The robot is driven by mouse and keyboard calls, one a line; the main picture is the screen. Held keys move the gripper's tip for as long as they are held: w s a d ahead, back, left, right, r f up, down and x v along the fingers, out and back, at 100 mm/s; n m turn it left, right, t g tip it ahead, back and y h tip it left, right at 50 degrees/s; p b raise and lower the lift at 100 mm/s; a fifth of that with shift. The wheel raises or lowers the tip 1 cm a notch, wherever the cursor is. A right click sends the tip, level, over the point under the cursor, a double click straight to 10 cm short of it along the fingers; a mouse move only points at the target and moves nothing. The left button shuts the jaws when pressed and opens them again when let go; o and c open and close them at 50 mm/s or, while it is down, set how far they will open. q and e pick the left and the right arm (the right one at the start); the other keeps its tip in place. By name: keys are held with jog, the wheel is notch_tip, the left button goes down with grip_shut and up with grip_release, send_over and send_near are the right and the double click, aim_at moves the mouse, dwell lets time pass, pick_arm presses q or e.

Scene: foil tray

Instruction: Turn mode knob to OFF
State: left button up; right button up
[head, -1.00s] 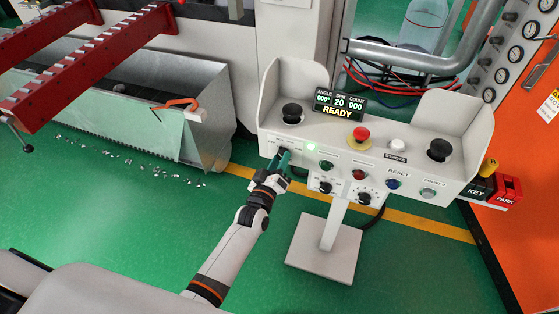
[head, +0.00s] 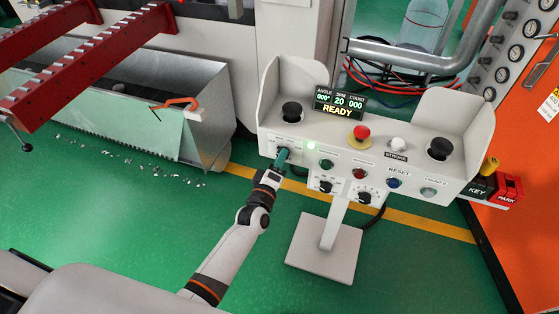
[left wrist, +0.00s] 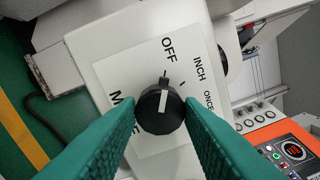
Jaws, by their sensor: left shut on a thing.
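The mode knob (left wrist: 162,109) is black with a white pointer line, on a white plate (left wrist: 107,72) lettered OFF, INCH, ONCE and a partly hidden MODE. Its pointer line aims up the left wrist picture, roughly toward OFF. My left gripper (left wrist: 160,108) has its green fingers on both sides of the knob and is shut on it. In the head view my left gripper (head: 283,157) is at the left part of the control panel (head: 318,124), and its fingers hide the knob. My right gripper is not in view.
A red emergency button (head: 361,133), black palm buttons (head: 292,111) and (head: 440,148), and several small buttons and knobs crowd the panel. Its display (head: 339,104) reads READY. Raised side guards flank it. A metal bin (head: 190,105) stands left; green floor (head: 110,225) is open in front.

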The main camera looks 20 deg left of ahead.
pick_arm(q)
jog(key=o, duration=1)
jog(key=s, duration=1.2)
jog(key=shift+a+f, duration=0.2)
jog(key=shift+a, duration=0.05)
jog(key=s+f+m+g+h, duration=0.1)
jog(key=s+f+m+g, duration=0.4)
jog(key=f, duration=0.8)
jog(key=s+f+m+g, duration=0.3)
jog(key=s+f, duration=0.4)
jog(key=f, duration=0.6)
jog(key=s+a+f+m+g, duration=0.2)
jog(key=s+f+g, duration=0.1)
jog(key=s, duration=0.5)
jog(key=s+a+f+m+g+y+p, duration=0.1)
jog(key=s+a+f+m+g, duration=0.1)
jog(key=s+f, duration=0.4)
jog(key=s+a+f+m+g, duration=0.1)
jog(key=s+f+m+g, duration=0.3)
jog(key=s, duration=0.8)
jog(key=shift+s+a+f+y, duration=0.2)
jog(key=shift+a+f+y, duration=0.1)
jog(key=shift+a+f, duration=0.15)
